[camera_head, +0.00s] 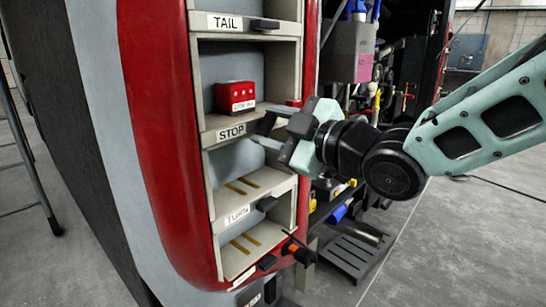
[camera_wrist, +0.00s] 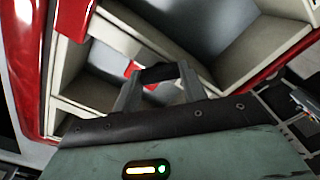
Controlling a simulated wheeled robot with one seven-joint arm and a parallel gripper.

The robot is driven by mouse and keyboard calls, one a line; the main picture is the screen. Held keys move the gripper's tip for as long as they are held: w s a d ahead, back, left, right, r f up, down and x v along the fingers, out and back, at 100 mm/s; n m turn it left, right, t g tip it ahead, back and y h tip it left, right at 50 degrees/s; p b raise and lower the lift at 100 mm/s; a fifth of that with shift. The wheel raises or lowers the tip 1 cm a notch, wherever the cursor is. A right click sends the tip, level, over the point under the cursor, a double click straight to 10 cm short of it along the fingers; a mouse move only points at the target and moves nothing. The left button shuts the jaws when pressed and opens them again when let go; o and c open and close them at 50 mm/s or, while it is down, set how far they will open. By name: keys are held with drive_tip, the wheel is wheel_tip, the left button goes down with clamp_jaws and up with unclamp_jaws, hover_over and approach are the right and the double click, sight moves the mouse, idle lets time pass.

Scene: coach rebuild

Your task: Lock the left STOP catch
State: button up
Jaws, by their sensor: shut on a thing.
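The STOP shelf (camera_head: 222,132) carries a white label, and a red block (camera_head: 235,94) with a small label stands in the bay above it. My gripper (camera_head: 264,131) reaches in from the right at the shelf's front edge, by the label. Its fingers are shut on a dark catch (camera_wrist: 156,72), seen between the fingertips in the wrist view. The gripper (camera_wrist: 157,80) hides most of the catch in the head view, so I cannot tell its turn there. A bit of red shows behind the fingers in the wrist view.
The TAIL shelf above has a dark catch (camera_head: 265,23), and the TURN shelf below has another dark catch (camera_head: 267,204). An orange-tipped part (camera_head: 297,250) sits low right. A red body panel (camera_head: 160,120) borders the bays at left. Open machinery lies behind my arm.

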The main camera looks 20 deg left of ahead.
drive_tip(key=n+b, duration=0.2)
drive_tip(key=b, duration=0.1)
drive_tip(key=n+b, duration=0.2)
drive_tip(key=b, duration=0.2)
drive_tip(key=shift+f+n, duration=0.3)
drive_tip(key=shift+f, duration=0.1)
drive_tip(key=n+b, duration=0.1)
drive_tip(key=b, duration=0.1)
drive_tip(key=n+b, duration=0.2)
drive_tip(key=shift+r+n, duration=0.2)
drive_tip(key=shift+n, duration=0.1)
drive_tip(key=shift+b, duration=0.3)
drive_tip(key=o, duration=1)
drive_tip(key=shift+r, duration=0.1)
drive_tip(key=v, duration=1.7)
drive_tip(key=shift+s+d+p, duration=0.1)
drive_tip(key=shift+d+p, duration=0.1)
drive_tip(key=shift+p, duration=0.2)
